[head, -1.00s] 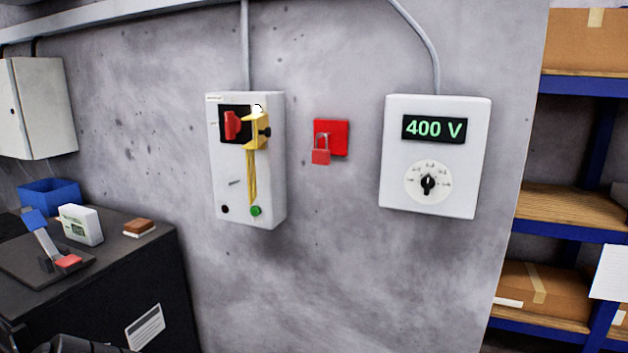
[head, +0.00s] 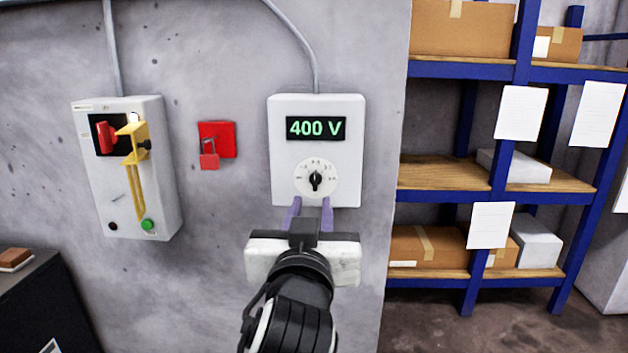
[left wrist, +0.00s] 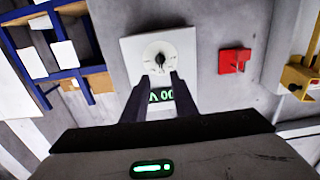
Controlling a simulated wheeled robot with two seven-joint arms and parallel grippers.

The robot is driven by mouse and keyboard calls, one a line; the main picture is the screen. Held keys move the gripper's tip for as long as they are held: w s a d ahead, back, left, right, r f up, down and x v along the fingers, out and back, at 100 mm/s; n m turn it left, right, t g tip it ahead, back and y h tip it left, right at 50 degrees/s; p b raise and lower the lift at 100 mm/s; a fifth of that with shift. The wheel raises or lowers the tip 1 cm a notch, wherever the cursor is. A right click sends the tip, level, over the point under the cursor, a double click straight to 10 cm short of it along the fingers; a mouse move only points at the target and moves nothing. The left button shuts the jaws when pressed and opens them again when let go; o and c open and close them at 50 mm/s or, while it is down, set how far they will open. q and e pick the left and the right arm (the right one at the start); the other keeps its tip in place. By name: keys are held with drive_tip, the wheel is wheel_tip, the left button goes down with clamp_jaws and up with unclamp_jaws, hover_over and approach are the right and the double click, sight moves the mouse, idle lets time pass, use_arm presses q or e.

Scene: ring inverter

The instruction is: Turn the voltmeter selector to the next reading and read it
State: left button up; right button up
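The voltmeter (head: 283,159) is a white box on the grey wall, and its display (head: 316,128) reads 400 V in green. Its selector (head: 316,181) is a black knob on a round white dial, with the pointer roughly upright. My left gripper (head: 309,207) is in front of the box's lower edge, just below the dial, with its two fingers apart and nothing between them. In the left wrist view the voltmeter (left wrist: 133,50) appears upside down, and the selector (left wrist: 160,58) lies just beyond the open fingertips. The fingers partly cover the display there. My right gripper is not in view.
Left of the voltmeter, a red padlock (head: 209,160) hangs on a red plate. Further left is a white switch box (head: 165,190) with a red handle and yellow bracket. Blue shelving (head: 478,180) with cartons stands to the right. The wall around the voltmeter is clear.

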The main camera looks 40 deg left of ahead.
sight(315, 181)
use_arm(q)
drive_tip(key=p+x, duration=0.1)
drive_tip(key=x, duration=0.9)
drive_tip(key=shift+a+p, duration=0.15)
drive_tip(key=shift+p, duration=0.25)
drive_tip(key=shift+c, duration=0.5)
clamp_jaws()
